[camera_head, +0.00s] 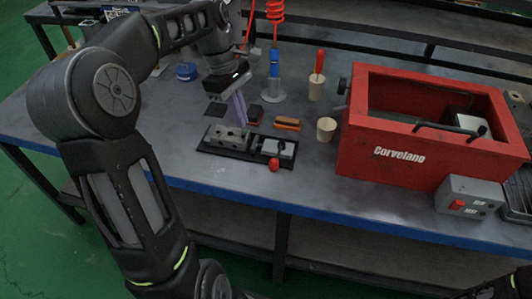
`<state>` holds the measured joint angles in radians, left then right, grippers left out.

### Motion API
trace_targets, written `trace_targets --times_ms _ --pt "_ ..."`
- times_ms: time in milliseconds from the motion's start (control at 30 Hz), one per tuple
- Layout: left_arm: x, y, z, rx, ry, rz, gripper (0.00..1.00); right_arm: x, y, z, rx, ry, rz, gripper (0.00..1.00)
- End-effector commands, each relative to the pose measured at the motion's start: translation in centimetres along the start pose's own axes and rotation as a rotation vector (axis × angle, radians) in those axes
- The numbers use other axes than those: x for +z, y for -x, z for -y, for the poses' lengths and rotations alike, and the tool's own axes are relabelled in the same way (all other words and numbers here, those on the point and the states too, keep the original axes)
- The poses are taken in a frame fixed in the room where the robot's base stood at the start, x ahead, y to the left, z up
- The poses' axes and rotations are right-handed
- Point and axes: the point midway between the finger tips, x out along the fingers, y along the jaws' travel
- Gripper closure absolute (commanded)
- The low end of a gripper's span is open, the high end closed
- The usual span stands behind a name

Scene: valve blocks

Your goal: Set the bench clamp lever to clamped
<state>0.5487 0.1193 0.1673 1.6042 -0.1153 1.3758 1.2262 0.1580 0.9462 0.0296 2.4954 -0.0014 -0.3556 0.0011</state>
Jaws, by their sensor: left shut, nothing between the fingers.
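The bench clamp (228,139) is a grey metal block on a black base plate near the front edge of the bench. At its right end is a grey block, with a lever whose red ball knob (274,165) points toward the front edge of the bench. Whether that lever position is clamped or open I cannot tell. My left gripper (240,119) points down just behind the clamp, its pale purple fingers shut with nothing between them. It is apart from the red knob, and its gap to the clamp block is hard to judge. My right gripper is not in view.
A large red open box (392,160) stands to the right, with a grey switch box (470,197) by its front right corner. Beige cups (326,130), an orange-brown block (287,123) and a blue-topped nozzle (274,70) stand behind the clamp. A blue round item (186,72) lies further back.

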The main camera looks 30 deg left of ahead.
Motion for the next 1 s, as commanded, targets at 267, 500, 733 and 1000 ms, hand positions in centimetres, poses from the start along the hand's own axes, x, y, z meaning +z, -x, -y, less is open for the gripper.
trace_targets --times_ms 267,500,733,1000 --pt "0.0 -0.1 0.0 -0.002 0.001 -0.001 1.00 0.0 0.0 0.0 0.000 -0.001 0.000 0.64" --pt "0.0 -1.8 0.1 -0.005 0.002 0.000 1.00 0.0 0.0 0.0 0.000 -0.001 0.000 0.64" --pt "0.0 -5.7 0.1 -0.006 0.002 0.001 1.00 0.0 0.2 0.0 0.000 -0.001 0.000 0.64" --pt "1.0 -10.1 0.0 -0.002 -0.001 -0.001 1.00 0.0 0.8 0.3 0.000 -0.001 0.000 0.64"
